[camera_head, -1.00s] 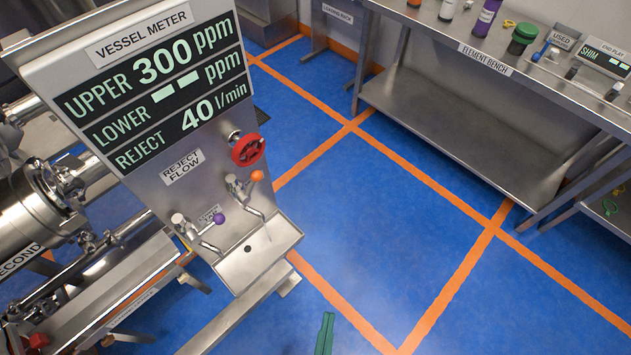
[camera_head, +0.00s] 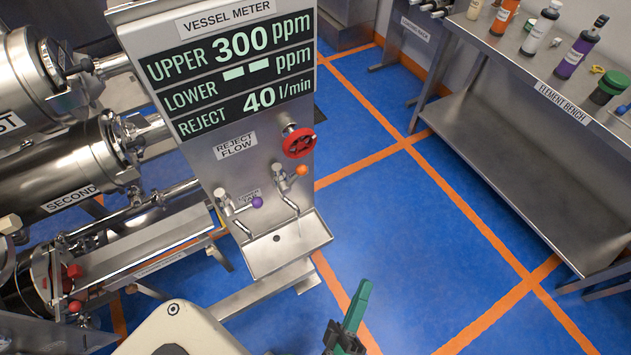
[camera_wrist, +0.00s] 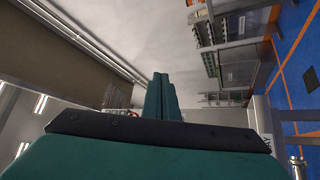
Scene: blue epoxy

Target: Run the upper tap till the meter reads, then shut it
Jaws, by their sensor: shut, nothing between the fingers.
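The vessel meter (camera_head: 228,65) reads UPPER 300 ppm, two dashes for LOWER, and REJECT 40 l/min. Below it are two metal taps. The tap with the orange knob (camera_head: 302,170) sits higher and to the right. The tap with the purple knob (camera_head: 257,202) sits lower and left, beside a small label too blurred to read. Their spouts hang over a steel drip tray (camera_head: 262,262); I cannot tell whether water runs. My gripper (camera_head: 362,290) has green fingers, is shut and empty, and is apart from the taps, low in the head view. Its closed fingers show in the wrist view (camera_wrist: 160,97).
A red handwheel (camera_head: 299,143) is above the orange knob, by the reject flow label. Steel vessels (camera_head: 75,165) and pipes fill the left. The element bench (camera_head: 520,65) with bottles stands at the right. Blue floor (camera_head: 400,240) with orange lines is clear between.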

